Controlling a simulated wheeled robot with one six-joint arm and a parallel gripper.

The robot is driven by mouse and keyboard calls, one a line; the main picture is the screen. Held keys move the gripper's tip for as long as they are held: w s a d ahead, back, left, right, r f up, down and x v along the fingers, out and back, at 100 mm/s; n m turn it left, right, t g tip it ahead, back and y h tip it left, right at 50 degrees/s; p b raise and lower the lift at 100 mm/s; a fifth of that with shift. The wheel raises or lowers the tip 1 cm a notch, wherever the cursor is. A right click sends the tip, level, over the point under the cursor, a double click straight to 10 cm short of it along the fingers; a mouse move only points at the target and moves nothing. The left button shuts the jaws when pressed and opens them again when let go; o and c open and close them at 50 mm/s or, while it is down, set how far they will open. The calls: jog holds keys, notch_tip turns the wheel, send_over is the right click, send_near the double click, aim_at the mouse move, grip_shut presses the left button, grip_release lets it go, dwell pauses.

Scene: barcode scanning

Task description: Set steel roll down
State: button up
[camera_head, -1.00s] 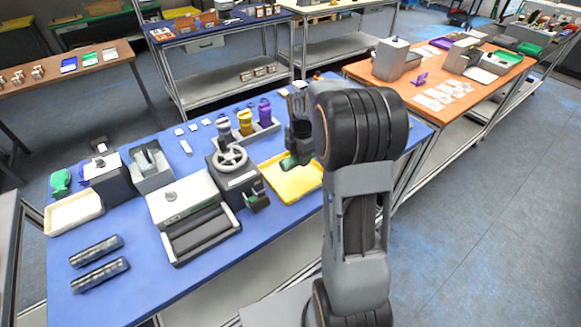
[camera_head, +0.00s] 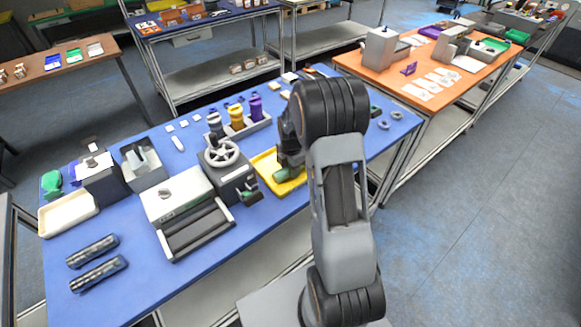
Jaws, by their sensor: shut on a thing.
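My gripper (camera_head: 287,166) points down over the yellow tray (camera_head: 292,187) on the blue table. It is shut on a small grey-green cylinder (camera_head: 280,174), which I take to be the steel roll. The roll is low over the tray's left part; I cannot tell whether it touches the tray floor. My arm hides much of the tray's right side and part of the gripper.
Left of the tray stands a dark machine with a grey handwheel (camera_head: 221,153). Behind is a grey rack (camera_head: 262,124) with purple, yellow and grey items. A white-lidded machine (camera_head: 176,193) stands further left. Small rings (camera_head: 383,125) lie to the right of my arm.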

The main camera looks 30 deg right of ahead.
jog(key=shift+f, duration=0.15)
jog(key=o, duration=1.2)
jog(key=shift+o, duration=0.2)
